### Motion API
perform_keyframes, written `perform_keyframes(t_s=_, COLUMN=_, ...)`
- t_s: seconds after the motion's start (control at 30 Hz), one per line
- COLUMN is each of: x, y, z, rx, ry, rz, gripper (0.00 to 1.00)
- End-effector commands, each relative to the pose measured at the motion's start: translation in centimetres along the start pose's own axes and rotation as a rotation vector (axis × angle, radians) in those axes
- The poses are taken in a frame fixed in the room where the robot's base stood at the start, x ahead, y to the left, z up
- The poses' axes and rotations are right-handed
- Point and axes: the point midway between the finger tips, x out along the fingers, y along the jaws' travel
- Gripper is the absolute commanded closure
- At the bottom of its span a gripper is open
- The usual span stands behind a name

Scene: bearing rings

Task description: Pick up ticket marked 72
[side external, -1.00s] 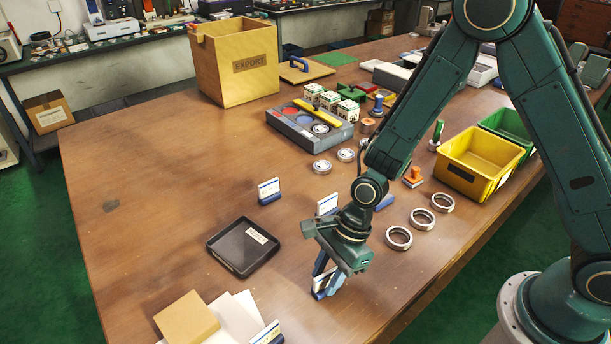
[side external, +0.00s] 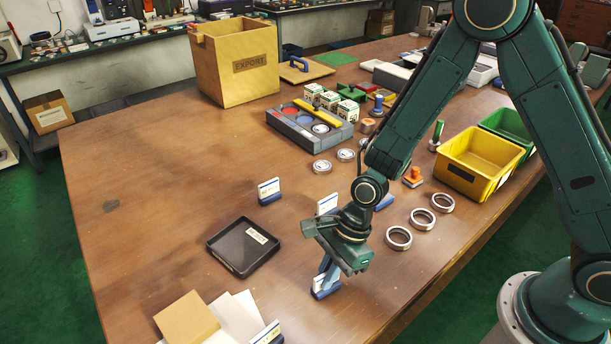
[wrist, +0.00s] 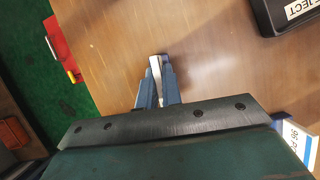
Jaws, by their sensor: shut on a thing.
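My gripper (side external: 328,272) points down near the table's front edge, its blue fingers closed on a thin white ticket (wrist: 156,72), seen edge-on in the wrist view. A blue ticket stand (side external: 326,293) is directly below the fingers in the side view. The ticket's marking cannot be read. Another ticket (side external: 327,203) stands partly behind my wrist. A ticket reading "96 PC" shows at the lower right of the wrist view (wrist: 298,138). More tickets stand by the black tray (side external: 269,190) and at the front edge (side external: 268,334).
A black tray (side external: 216,248), labelled REJECT in the wrist view, lies left of my gripper. Several metal rings (side external: 399,239) lie to the right, before a yellow bin (side external: 470,178). The left table is clear.

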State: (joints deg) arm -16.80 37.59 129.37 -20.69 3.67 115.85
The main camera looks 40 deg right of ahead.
Motion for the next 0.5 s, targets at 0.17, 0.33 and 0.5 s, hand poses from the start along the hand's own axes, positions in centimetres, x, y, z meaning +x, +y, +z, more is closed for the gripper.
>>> perform_keyframes(t_s=0.17, x=-0.4, y=0.0, z=0.2, rx=-0.001, ry=-0.001, rz=-0.001, gripper=1.0)
perform_keyframes(t_s=0.33, x=-1.4, y=-0.1, z=0.6, rx=-0.001, ry=-0.002, rz=-0.002, gripper=1.0)
perform_keyframes(t_s=0.5, x=-3.1, y=-0.1, z=1.3, rx=-0.001, ry=-0.002, rz=-0.003, gripper=1.0)
